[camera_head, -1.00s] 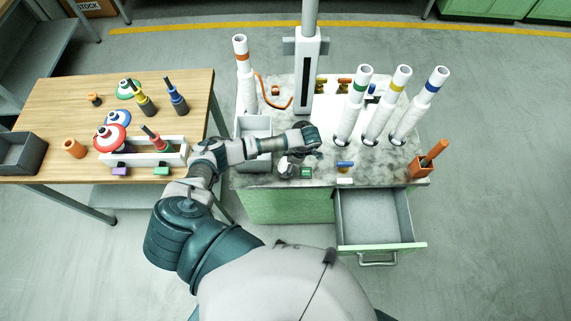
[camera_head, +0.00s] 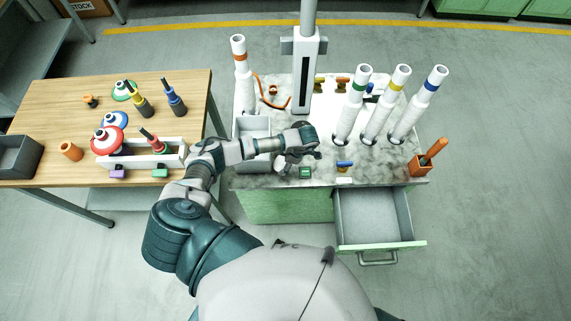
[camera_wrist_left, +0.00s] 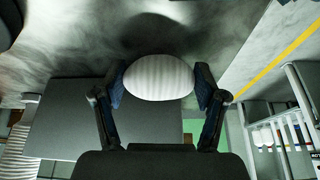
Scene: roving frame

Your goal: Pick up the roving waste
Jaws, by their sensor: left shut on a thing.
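The roving waste (camera_wrist_left: 158,77) is a white, ribbed, rounded wad in the left wrist view. My left gripper (camera_wrist_left: 159,86) has a finger pressed on each side of it. In the head view my left gripper (camera_head: 288,160) is over the front left part of the marbled worktop (camera_head: 320,178), right of a grey bin (camera_head: 252,163). The waste is mostly hidden there by the gripper and wrist. My right gripper is not in view.
White bobbins with green (camera_head: 353,108), yellow (camera_head: 382,108) and blue (camera_head: 415,108) bands stand at right. A white column (camera_head: 303,80) rises at the back. An open drawer (camera_head: 375,218) juts out in front. A wooden table (camera_head: 60,105) with several tools stands left.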

